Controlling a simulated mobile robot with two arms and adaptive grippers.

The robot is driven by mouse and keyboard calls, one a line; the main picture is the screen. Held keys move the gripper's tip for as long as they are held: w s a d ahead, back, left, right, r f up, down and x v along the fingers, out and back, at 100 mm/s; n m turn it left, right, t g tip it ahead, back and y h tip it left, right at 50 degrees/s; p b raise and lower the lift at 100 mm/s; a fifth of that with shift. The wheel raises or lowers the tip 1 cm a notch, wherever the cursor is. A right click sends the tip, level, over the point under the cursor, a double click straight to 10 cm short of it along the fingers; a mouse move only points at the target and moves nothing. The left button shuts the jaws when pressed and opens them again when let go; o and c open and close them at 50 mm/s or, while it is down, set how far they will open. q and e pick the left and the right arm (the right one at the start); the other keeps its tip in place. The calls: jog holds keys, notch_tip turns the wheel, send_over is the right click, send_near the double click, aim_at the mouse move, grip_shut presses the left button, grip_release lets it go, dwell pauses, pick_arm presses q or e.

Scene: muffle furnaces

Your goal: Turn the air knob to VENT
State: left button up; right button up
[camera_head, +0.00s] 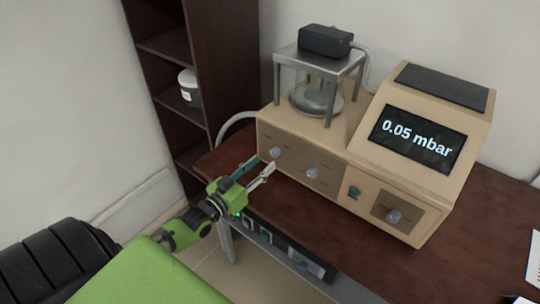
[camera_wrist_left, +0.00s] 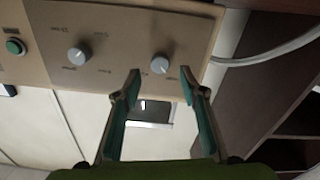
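A beige instrument (camera_head: 330,135) stands on the table, its display (camera_head: 417,138) reading "0.05 mbar". Its front carries a left grey knob (camera_head: 275,152), a middle grey knob (camera_head: 312,172), a green button (camera_head: 354,192) and a right knob (camera_head: 393,215). Knob lettering is too small to read, so I cannot tell which is the air knob. My left gripper (camera_head: 262,168) is open and empty in front of the left knob. In the left wrist view, this knob (camera_wrist_left: 161,62) appears just beyond and between the spread fingertips (camera_wrist_left: 160,80), apparently untouched. My right gripper is not in view.
A glass vessel (camera_head: 318,95) sits under a metal stand bearing a black box (camera_head: 325,40) on the instrument. A dark shelf (camera_head: 165,45) holding a white tub (camera_head: 189,88) stands behind, left. The brown table (camera_head: 465,240) has free room at right. A hose (camera_wrist_left: 265,55) runs beside the instrument.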

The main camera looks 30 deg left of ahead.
aim_at(273, 155)
pick_arm(q)
jog(key=shift+w+d, duration=0.2)
jog(key=shift+w, duration=2.3)
grip_shut()
